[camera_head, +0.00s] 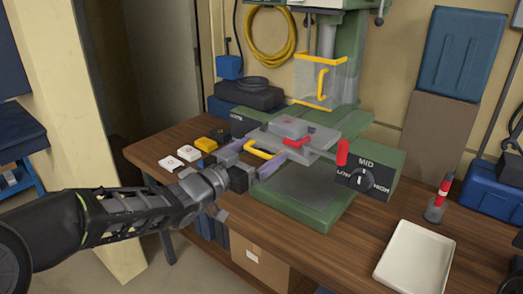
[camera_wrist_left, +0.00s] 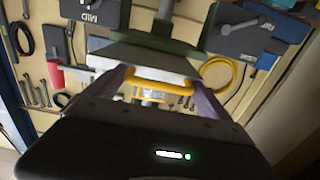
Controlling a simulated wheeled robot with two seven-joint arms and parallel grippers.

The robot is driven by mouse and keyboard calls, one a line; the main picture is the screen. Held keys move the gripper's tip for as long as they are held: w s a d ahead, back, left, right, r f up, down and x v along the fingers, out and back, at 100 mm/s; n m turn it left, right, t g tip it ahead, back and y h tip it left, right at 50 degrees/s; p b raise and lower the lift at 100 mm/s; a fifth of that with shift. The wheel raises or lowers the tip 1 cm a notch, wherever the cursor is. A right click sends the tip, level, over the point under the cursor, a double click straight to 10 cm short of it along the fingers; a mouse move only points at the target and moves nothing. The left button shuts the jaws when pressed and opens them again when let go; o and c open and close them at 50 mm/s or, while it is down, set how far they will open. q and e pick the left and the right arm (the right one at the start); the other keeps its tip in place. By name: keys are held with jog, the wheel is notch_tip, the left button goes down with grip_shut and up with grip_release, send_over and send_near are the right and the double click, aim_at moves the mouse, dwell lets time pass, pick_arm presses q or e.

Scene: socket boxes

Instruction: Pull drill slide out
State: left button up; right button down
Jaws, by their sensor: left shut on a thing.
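The green drill press stands on the wooden workbench, and its grey drill slide (camera_head: 318,140) sticks out toward the front left. A yellow handle (camera_head: 262,152) is on the slide's near end. My left gripper (camera_head: 258,161) reaches in from the left, with its fingers at this handle. In the left wrist view the yellow handle (camera_wrist_left: 160,82) spans between the two fingers of my left gripper (camera_wrist_left: 157,88), one at each end, so it is shut on the handle. A grey block with a red part (camera_head: 297,142) lies on the slide. My right gripper is in neither view.
A clear guard with yellow edges (camera_head: 320,80) hangs above the slide. A speed dial box (camera_head: 368,176) with a red lever (camera_head: 342,152) is to the right. White and yellow switches (camera_head: 188,154) lie at the left. A white tray (camera_head: 415,258) is at the front right.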

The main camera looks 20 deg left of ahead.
pick_arm(q)
jog(key=shift+d, duration=0.15)
jog(key=o, duration=1.8)
jog(key=shift+c, duration=0.2)
jog(key=v, duration=0.8)
jog(key=shift+w, duration=0.1)
